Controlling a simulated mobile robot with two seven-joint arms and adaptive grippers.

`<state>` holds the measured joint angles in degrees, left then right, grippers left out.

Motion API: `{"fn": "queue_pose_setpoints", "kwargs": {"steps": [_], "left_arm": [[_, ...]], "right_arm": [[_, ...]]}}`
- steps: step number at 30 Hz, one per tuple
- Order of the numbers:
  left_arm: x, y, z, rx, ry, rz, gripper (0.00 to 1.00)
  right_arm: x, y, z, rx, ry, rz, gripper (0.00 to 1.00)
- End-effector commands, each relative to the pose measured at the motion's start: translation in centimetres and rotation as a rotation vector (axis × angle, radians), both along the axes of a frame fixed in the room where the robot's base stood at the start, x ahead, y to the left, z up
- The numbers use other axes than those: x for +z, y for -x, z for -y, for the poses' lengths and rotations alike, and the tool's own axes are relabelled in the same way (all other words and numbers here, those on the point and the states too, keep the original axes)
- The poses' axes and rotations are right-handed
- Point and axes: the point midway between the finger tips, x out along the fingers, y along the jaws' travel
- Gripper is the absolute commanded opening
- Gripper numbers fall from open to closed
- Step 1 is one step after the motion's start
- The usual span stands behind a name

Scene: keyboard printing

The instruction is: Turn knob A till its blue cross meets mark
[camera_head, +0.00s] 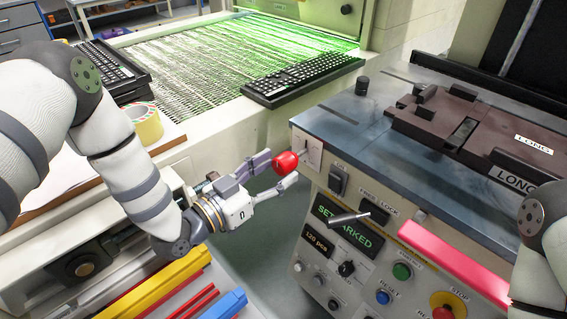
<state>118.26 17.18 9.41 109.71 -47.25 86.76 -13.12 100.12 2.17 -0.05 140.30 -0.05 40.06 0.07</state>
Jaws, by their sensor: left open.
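A red rounded knob (286,163) stands out at the left front corner of the machine, beside a pale plate (308,150). No blue cross or letter A can be made out on it. My left gripper (277,171) is open at this knob, one finger above-left of it and one below it. I cannot tell whether either finger touches it. A small black knob (347,268) sits on the front panel below the green display (343,228); no blue cross can be made out there either. My right arm shows at the right edge, but its gripper is out of view.
The panel has a metal lever (350,217), a green button (402,271), a blue button (383,297) and a red stop button (447,306). A pink-red bar (455,262) runs along the front edge.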

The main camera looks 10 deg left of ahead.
Motion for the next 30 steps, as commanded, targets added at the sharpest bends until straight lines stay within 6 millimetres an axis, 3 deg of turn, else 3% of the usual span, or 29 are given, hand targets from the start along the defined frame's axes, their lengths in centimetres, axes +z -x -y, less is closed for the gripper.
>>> {"fn": "queue_pose_setpoints", "kwargs": {"steps": [5,13,14,20,30], "left_arm": [[-0.1,-1.8,1.2,0.0,0.0,0.0,0.55],[0.0,-2.1,1.4,0.0,0.0,0.0,0.55],[0.0,-2.1,1.4,0.0,0.0,0.0,0.53],[0.0,-2.1,1.4,0.0,0.0,0.0,0.07],[0.0,-2.1,1.4,0.001,0.03,-0.02,0.06]], "right_arm": [[-0.2,0.2,0.0,0.0,0.0,-0.007,0.4],[-0.2,0.2,0.0,0.001,-0.001,-0.006,0.4],[-0.2,0.2,0.0,0.001,-0.001,-0.006,0.4],[-0.2,0.2,0.0,0.001,-0.001,-0.006,0.4],[-0.2,0.1,0.0,0.001,0.0,-0.005,0.4]]}}
